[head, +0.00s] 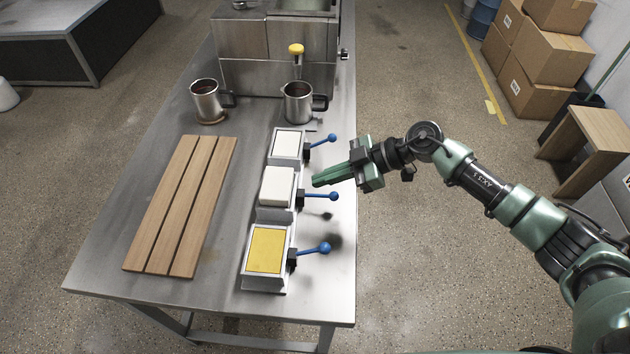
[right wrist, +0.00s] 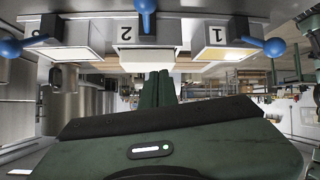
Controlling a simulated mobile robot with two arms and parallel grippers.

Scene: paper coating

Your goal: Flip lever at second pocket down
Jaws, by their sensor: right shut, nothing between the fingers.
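Three pockets stand in a row on the steel table. The second pocket (head: 276,192) is the middle one and holds a white block; its "2" label shows in the right wrist view (right wrist: 127,33). Its lever (head: 322,196) has a blue ball at the end and sticks out to the right; it also shows in the right wrist view (right wrist: 147,8). Whether it is up or down I cannot tell. My right gripper (head: 316,182) is shut and empty, its fingertips pointing left, close to this lever. Contact cannot be told. My left gripper is not in view.
The near pocket (head: 267,250) has a yellow filling and its own blue lever (head: 312,249). The far pocket (head: 287,144) has another lever (head: 322,141). Two metal mugs (head: 206,100) (head: 298,101) stand behind. A slatted wooden board (head: 180,205) lies left.

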